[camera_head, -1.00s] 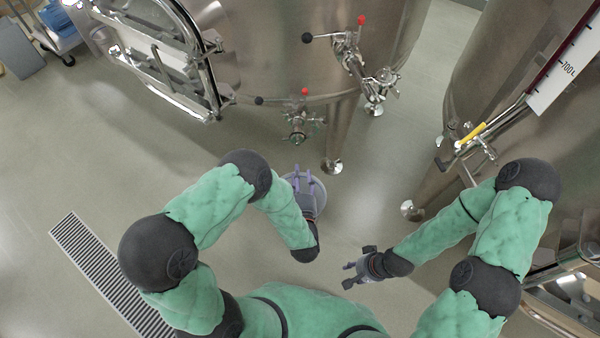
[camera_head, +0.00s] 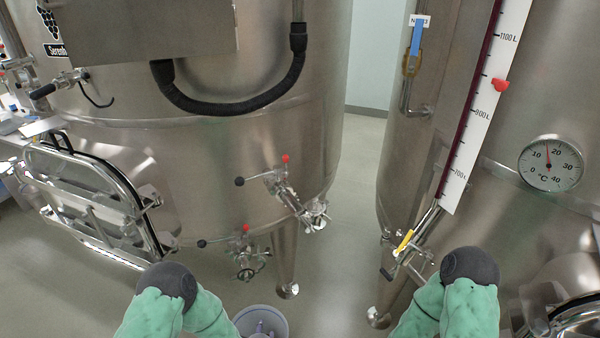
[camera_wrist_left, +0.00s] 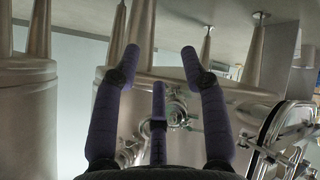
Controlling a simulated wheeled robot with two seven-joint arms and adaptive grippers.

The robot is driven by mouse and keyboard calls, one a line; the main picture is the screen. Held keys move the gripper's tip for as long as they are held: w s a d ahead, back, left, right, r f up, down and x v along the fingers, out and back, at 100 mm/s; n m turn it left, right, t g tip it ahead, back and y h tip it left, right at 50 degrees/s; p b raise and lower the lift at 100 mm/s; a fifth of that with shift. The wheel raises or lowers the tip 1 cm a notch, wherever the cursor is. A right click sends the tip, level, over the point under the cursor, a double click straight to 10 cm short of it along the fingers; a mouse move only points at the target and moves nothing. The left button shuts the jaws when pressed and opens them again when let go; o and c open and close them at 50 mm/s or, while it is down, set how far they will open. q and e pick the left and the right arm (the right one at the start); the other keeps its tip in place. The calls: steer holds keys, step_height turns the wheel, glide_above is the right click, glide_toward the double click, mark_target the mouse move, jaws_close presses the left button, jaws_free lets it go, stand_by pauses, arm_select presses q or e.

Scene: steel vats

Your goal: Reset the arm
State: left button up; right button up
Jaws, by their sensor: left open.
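Steel vat parts and a valve lie beyond the fingers there. My left arm, green with a black joint, rises at the lower left of the head view. My right arm, also green and black, rises at the lower right. My right gripper is out of the picture.
A large steel vat (camera_head: 250,150) with red-knobbed valves (camera_head: 290,195) and an oval hatch (camera_head: 85,200) stands ahead on the left. A second vat (camera_head: 400,140) with a level scale (camera_head: 485,105) and thermometer (camera_head: 550,163) stands on the right. Open floor (camera_head: 335,270) shows between them.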

arm_select(q)
steer(key=s+d+m+g+h+p, duration=0.2)
steer(key=s+g, duration=0.7)
steer(key=s, duration=0.9)
steer(key=m+h+p, duration=0.1)
steer(key=m+h, duration=0.1)
steer(key=m, duration=0.1)
steer(key=shift+s+f+m+g+p, duration=0.3)
steer(key=shift+s+f+g, duration=0.1)
